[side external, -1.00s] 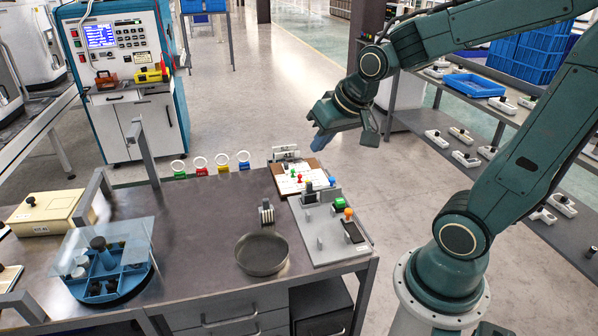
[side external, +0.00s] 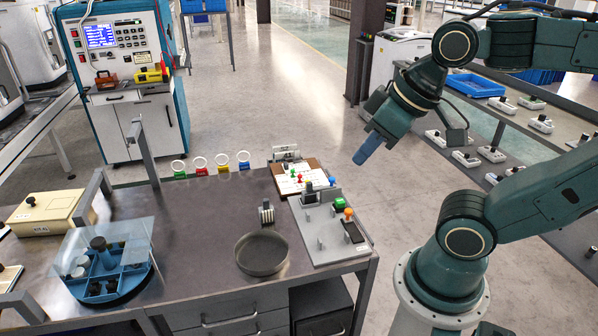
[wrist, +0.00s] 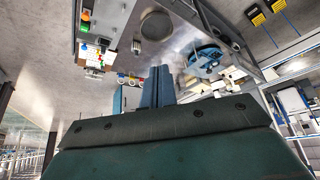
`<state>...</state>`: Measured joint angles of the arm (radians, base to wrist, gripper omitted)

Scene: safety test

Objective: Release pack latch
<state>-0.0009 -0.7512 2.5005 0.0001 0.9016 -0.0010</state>
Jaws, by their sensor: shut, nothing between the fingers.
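My gripper (side external: 362,158) hangs in the air to the right of the bench and away from everything on it. Its blue fingers are shut together and empty; they also show in the wrist view (wrist: 157,72). I cannot tell for sure which thing is the pack or its latch. A beige box (side external: 62,222) with a dark knob and a label sits at the bench's left. A grey plate (side external: 322,253) at the bench's right carries a green block (side external: 340,203), an orange knob (side external: 348,213), a dark block and small upright posts.
A round dark pan (side external: 262,254) and a small ribbed metal piece (side external: 266,213) sit mid-bench. A blue divided round tray (side external: 118,290) under clear panels stands front left. A clipboard (side external: 290,187) holds coloured pins. Shelves with white knobbed boxes (side external: 466,159) stand at right.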

